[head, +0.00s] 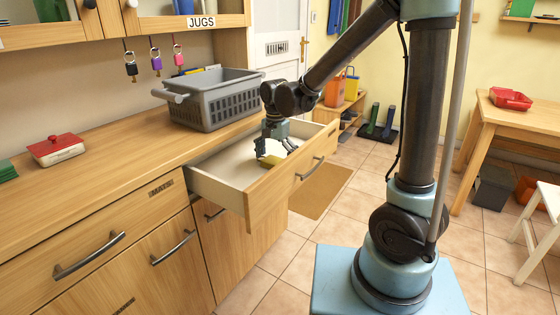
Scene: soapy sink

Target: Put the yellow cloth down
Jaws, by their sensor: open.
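The yellow cloth (273,157) is a small pale yellow piece low in the open drawer (225,174), towards its right end. My gripper (273,153) reaches down into the drawer, right at the cloth, with its dark fingers open around or just above it. The fingers partly hide the cloth. I cannot tell whether they touch it, or whether it rests fully on the drawer floor.
A grey basket (215,98) stands on the counter behind the drawer. The left part of the drawer is bare. A brown mat (320,190) lies on the floor beyond the drawer.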

